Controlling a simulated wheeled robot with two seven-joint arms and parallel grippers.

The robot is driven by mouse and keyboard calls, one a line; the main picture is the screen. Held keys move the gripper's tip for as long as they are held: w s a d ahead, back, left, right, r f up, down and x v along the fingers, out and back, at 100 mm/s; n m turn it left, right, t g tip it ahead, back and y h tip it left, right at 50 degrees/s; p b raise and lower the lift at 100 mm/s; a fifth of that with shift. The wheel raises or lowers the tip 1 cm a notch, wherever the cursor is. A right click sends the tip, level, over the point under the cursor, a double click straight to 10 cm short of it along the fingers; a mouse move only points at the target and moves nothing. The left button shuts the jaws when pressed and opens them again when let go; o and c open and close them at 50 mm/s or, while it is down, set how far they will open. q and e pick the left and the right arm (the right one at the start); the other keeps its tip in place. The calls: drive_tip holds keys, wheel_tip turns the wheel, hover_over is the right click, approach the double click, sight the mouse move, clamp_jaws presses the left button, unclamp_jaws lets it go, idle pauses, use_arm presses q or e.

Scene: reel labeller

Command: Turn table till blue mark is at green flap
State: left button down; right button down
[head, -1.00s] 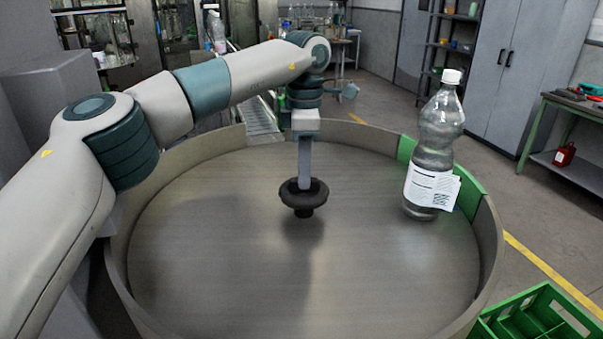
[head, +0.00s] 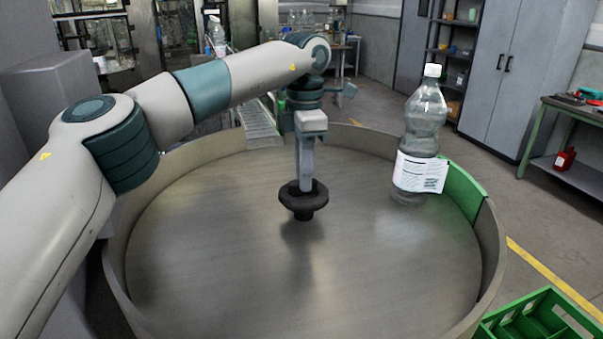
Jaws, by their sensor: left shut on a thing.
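The round metal turntable (head: 200,265) fills the middle of the view inside a raised rim. My left gripper (head: 304,186) points down at its centre and is shut on the black knob (head: 303,205). A clear plastic bottle (head: 425,125) with a white cap and a white printed label (head: 421,172) stands upright on the table at the right rear. The green flap (head: 463,191) is part of the rim on the right, just right of the bottle. I see no blue mark on the table or the bottle. My right gripper is out of view.
A conveyor (head: 260,124) meets the rim at the back, with a bottle (head: 216,35) further along it. A green crate (head: 540,318) sits at the lower right outside the rim. The rest of the table surface is bare.

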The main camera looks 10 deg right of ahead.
use_arm(q)
drive_tip(key=shift+f, duration=0.1)
drive_tip(key=c, duration=1.7)
unclamp_jaws()
drive_tip(key=shift+s+a, duration=0.1)
drive_tip(key=shift+a, duration=0.05)
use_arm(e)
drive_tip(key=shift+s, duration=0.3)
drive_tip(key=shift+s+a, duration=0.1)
use_arm(q)
drive_tip(key=shift+r, duration=0.25)
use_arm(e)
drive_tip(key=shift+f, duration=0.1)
